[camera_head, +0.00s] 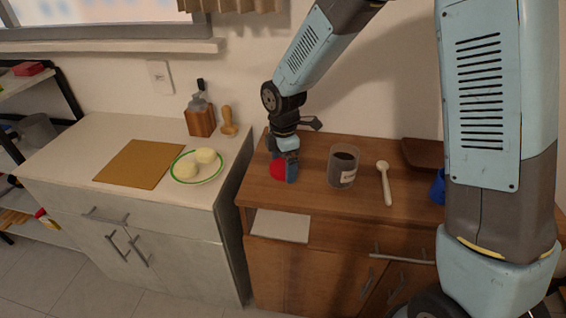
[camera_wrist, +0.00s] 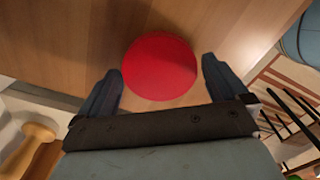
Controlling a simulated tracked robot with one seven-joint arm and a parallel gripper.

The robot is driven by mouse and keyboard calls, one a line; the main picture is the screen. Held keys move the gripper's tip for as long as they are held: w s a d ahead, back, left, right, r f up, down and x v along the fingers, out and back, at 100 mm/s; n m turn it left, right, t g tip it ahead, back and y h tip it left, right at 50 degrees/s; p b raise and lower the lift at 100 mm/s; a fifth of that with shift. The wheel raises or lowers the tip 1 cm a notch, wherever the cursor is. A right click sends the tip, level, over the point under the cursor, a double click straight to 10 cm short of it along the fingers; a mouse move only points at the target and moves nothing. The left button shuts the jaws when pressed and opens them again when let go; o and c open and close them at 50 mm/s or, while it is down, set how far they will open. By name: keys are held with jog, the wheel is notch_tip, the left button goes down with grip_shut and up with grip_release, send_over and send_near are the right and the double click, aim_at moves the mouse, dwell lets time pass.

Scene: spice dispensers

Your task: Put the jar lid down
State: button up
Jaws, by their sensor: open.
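The red round jar lid (camera_wrist: 160,66) lies on the wooden cabinet top. In the head view the lid (camera_head: 277,170) is near the cabinet's left edge, partly hidden by my gripper. My gripper (camera_head: 284,172) is just above and around it, pointing down. In the wrist view my gripper (camera_wrist: 161,80) is open, with one dark finger on each side of the lid and a gap visible to each finger. The open jar (camera_head: 343,167), clear with dark contents and a white label, stands upright to the right of my gripper.
A pale spoon (camera_head: 385,182) lies right of the jar. A blue object (camera_head: 438,187) and a brown tray (camera_head: 424,153) are farther right. On the left white counter are a plate (camera_head: 178,176), a board (camera_head: 133,164) and a wooden pestle-like object (camera_head: 228,122). Bare wood lies in front of the jar.

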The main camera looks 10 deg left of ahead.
aim_at(283, 166)
jog(key=shift+r, duration=0.1)
notch_tip(283, 166, up, 12)
dwell(0.5)
jog(key=s+d+r+m+t, duration=0.25)
jog(key=d+r+m, duration=0.35)
jog(key=d, duration=0.4)
jog(key=s+d+r+m+t, duration=0.1)
jog(key=s+d+r+m, duration=0.2)
jog(key=d+r+m, duration=0.5)
jog(key=s+d+m+t, duration=0.2)
jog(key=s+d+m, duration=0.8)
jog(key=s+d, duration=0.2)
jog(key=shift+d+r, duration=0.35)
jog(key=shift+d, duration=0.75)
